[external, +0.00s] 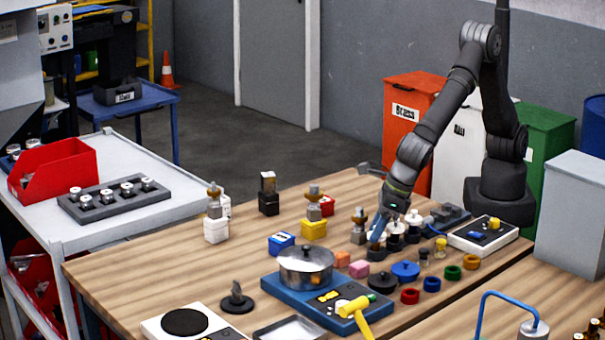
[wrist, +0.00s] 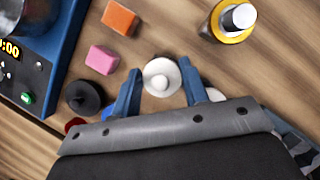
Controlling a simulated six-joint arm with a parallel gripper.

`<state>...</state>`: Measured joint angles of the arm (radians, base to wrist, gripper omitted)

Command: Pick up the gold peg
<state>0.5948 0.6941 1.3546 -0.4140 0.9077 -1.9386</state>
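A small gold-yellow upright piece (external: 440,246) stands right of my gripper in the external view. It looks like the gold peg, but it is too small to be certain. My gripper (external: 376,238) is low over the table, left of it and apart from it. In the wrist view my gripper (wrist: 161,88) has its two blue fingers spread, one on each side of a white round piece with a knob (wrist: 162,76). I cannot tell whether the fingers touch that piece. I cannot make out the gold peg in the wrist view.
A dark small peg (external: 424,257) stands beside the gold-yellow piece. Coloured rings (external: 431,284), a blue lid (external: 405,270) and a pink block (external: 359,269) lie in front. A pot (external: 306,262) is on the left. A yellow piece with a silver top (wrist: 232,22) stands nearby.

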